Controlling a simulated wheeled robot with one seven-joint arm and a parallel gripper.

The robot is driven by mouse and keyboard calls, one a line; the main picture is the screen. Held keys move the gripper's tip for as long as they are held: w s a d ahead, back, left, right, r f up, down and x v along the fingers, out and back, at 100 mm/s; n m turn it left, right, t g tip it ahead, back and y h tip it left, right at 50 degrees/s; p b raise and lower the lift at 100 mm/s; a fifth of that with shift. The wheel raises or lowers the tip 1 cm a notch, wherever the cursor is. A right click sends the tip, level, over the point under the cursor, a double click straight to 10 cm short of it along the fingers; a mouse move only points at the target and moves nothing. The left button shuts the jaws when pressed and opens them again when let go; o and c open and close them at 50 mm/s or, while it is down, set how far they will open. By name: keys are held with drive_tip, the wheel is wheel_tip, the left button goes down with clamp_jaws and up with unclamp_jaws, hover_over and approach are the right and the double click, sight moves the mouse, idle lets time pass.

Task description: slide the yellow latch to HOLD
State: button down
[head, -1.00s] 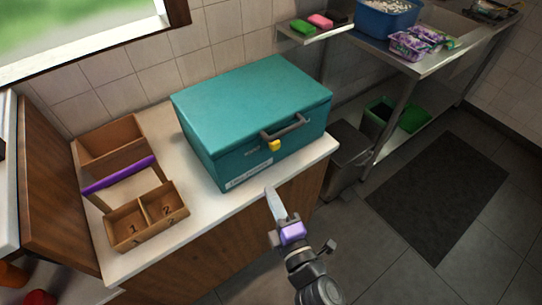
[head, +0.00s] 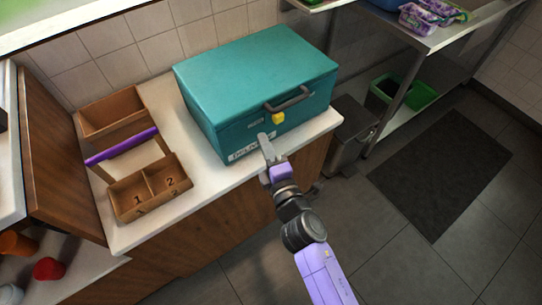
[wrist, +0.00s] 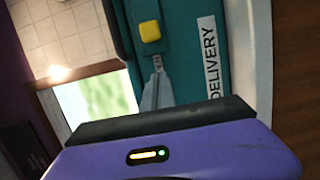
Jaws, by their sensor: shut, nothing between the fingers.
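The yellow latch (head: 278,118) is on the front face of the teal box (head: 250,75), just below its grey handle (head: 288,99). My gripper (head: 264,140) is shut and empty, in front of the box, a little below and left of the latch. In the wrist view its fingertips (wrist: 158,64) point toward the latch with a small gap. A white "DELIVERY" label (wrist: 211,57) is on the box beside them.
The box stands on a white counter (head: 205,185). A wooden caddy with a purple bar (head: 121,147) and compartments marked 1 and 2 is at its left. A metal shelf unit (head: 440,38) and a bin (head: 350,125) stand to the right.

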sight(278, 117)
drive_tip(key=shift+x, duration=1)
drive_tip(key=shift+w+d+r+p, duration=0.15)
drive_tip(key=shift+w+d+p, duration=0.75)
drive_tip(key=shift+d+p, duration=0.3)
drive_tip(key=shift+w+d+f, duration=0.2)
drive_tip(key=shift+w+d, duration=0.05)
drive_tip(key=shift+d, duration=0.2)
